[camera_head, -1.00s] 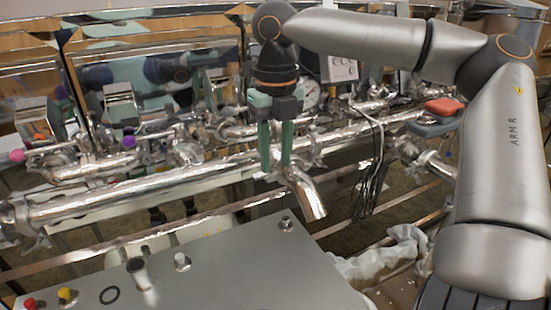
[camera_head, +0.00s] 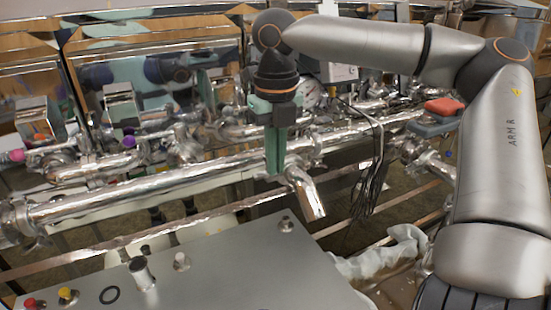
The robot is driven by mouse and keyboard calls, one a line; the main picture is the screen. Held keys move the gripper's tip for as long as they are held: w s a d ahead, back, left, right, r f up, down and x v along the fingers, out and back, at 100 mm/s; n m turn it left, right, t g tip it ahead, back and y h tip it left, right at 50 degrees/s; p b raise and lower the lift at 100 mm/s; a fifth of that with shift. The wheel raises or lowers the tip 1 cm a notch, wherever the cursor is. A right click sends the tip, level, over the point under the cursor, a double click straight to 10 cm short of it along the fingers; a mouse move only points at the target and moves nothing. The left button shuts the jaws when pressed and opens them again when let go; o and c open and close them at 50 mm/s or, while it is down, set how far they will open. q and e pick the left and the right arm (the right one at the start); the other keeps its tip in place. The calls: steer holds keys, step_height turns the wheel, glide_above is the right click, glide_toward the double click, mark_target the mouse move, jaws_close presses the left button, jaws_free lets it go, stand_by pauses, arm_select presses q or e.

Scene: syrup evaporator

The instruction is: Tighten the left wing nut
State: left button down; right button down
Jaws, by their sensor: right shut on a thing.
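My right gripper (camera_head: 275,170) points straight down at the shiny steel pipe (camera_head: 150,185), just left of the short angled spout (camera_head: 308,197). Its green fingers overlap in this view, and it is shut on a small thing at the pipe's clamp. That thing, which I take to be the left wing nut, is hidden by the fingers. My left gripper is not in view.
A grey panel (camera_head: 215,265) with knobs fills the front. Dark cables (camera_head: 375,165) hang right of the spout. A red-topped block (camera_head: 443,107) sits near my right arm. Steel valves and pipes crowd the back. A pale cloth (camera_head: 385,260) lies at lower right.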

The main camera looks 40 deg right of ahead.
stand_by(0.5)
steer(key=w+m, duration=0.1)
steer(key=m, duration=0.5)
steer(key=w+a+m, duration=0.1)
steer(key=m, duration=0.4)
steer(key=w+m, duration=0.1)
steer(key=m, duration=0.5)
steer(key=shift+a+m, duration=0.3)
steer(key=shift+w+d+m, duration=0.25)
steer(key=shift+d+m, duration=0.2)
steer(key=shift+m, duration=2.4)
steer(key=shift+w+d+m, duration=0.3)
steer(key=shift+d+m, duration=0.2)
steer(key=shift+m, duration=2.4)
steer(key=shift+w+d+m, duration=0.25)
steer(key=shift+d+m, duration=0.2)
steer(key=shift+m, duration=2.4)
